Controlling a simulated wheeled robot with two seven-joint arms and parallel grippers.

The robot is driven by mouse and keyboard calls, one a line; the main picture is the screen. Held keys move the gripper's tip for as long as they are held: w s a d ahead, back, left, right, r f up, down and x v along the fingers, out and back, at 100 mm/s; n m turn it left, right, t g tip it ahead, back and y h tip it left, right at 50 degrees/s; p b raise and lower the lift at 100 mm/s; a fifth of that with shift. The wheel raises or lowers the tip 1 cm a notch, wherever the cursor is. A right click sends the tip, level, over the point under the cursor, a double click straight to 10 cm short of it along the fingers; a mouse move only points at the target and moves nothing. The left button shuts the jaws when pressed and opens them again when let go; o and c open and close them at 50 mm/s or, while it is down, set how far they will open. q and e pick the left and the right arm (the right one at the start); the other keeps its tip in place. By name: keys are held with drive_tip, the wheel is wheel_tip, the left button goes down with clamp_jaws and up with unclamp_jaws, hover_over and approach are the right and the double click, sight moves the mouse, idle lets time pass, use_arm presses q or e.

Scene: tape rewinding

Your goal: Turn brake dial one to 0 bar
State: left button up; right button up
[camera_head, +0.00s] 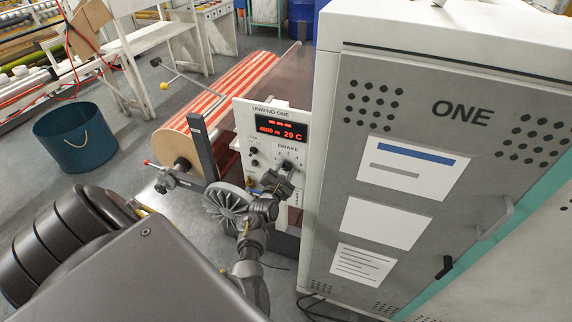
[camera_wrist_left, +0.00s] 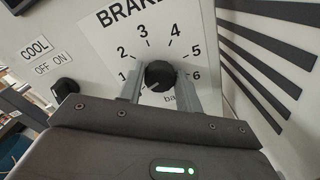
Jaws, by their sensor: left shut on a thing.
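The brake dial (camera_wrist_left: 160,74) is a round black knob under the word BRAKE in the left wrist view, with the numbers 1 to 6 showing around it. A small pale mark shows at its lower left edge. The 0 is not visible. My left gripper (camera_wrist_left: 160,88) has one finger on each side of the knob and is shut on it. In the head view the same dial (camera_head: 287,165) sits on the UNWIND ONE panel (camera_head: 245,122), with my left gripper (camera_head: 279,178) at it. My right gripper is not in view.
A COOL switch (camera_wrist_left: 64,88) marked OFF ON is left of the dial. The red display (camera_head: 281,130) is above it. A grey cabinet (camera_head: 400,100) marked ONE stands close on the right. A striped roll (camera_head: 235,85) lies behind left, and a teal bin (camera_head: 75,140) stands on the floor.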

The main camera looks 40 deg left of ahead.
use_arm(q)
drive_tip(key=shift+n+p, duration=0.45)
drive_tip(key=shift+n, duration=0.65)
drive_tip(key=o, duration=1)
